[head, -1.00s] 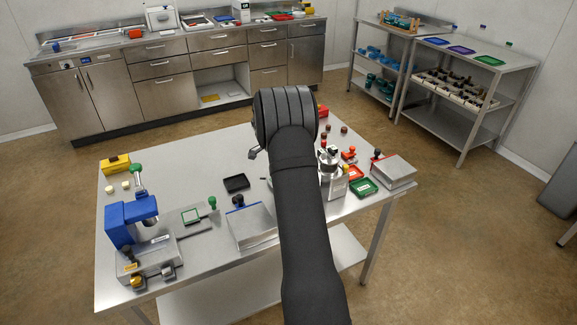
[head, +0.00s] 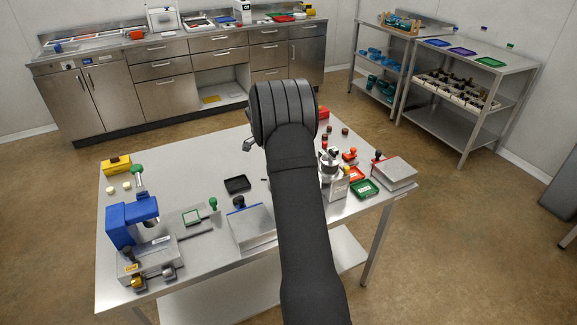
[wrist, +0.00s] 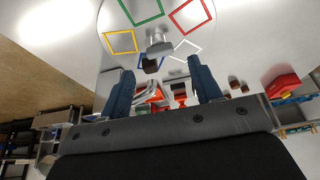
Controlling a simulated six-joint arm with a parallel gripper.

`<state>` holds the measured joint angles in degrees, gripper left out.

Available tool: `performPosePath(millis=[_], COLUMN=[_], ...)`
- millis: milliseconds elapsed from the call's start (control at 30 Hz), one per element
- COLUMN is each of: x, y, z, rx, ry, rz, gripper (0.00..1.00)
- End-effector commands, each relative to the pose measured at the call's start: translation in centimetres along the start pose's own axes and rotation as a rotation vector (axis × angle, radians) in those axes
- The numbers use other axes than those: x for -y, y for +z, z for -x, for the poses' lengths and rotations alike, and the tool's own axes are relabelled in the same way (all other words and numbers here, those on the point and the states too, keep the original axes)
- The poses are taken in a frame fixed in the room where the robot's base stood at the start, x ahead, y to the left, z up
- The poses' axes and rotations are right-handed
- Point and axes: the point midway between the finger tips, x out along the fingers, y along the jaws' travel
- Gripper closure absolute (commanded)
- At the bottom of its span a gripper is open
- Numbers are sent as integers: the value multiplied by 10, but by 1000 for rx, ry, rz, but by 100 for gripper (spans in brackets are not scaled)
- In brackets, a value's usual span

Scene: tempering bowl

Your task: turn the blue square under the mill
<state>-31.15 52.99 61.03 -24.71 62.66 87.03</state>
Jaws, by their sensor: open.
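In the wrist view a round pale disc (wrist: 104,30) carries coloured square outlines: yellow (wrist: 120,53), green (wrist: 158,12), red (wrist: 174,18) and white (wrist: 176,50). A blue square (wrist: 162,63) shows only in part, behind a dark brown piece (wrist: 150,66) below the grey central knob (wrist: 158,38). My gripper (wrist: 162,75) is open, with the knob and brown piece beyond its fingertips; I see no contact. In the head view my arm hides the disc and gripper tips. A steel device (head: 330,165) right of my arm may be the mill; I cannot be sure.
A blue press (head: 132,222) stands at the table's left. A steel box (head: 252,227) and black tray (head: 237,184) sit left of my arm.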

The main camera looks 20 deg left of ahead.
Motion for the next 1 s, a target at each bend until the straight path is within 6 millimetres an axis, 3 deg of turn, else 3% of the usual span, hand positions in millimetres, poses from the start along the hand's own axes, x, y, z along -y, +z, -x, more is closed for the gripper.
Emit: performPosePath(millis=[300,500,700,1000], x=[1,1,0,0], y=[0,0,0,0], z=[80,113,126,126], rx=[-1,0,1,1], ry=[-4,-3,0,0], rz=[1,1,1,1], gripper=[42,42,42,42])
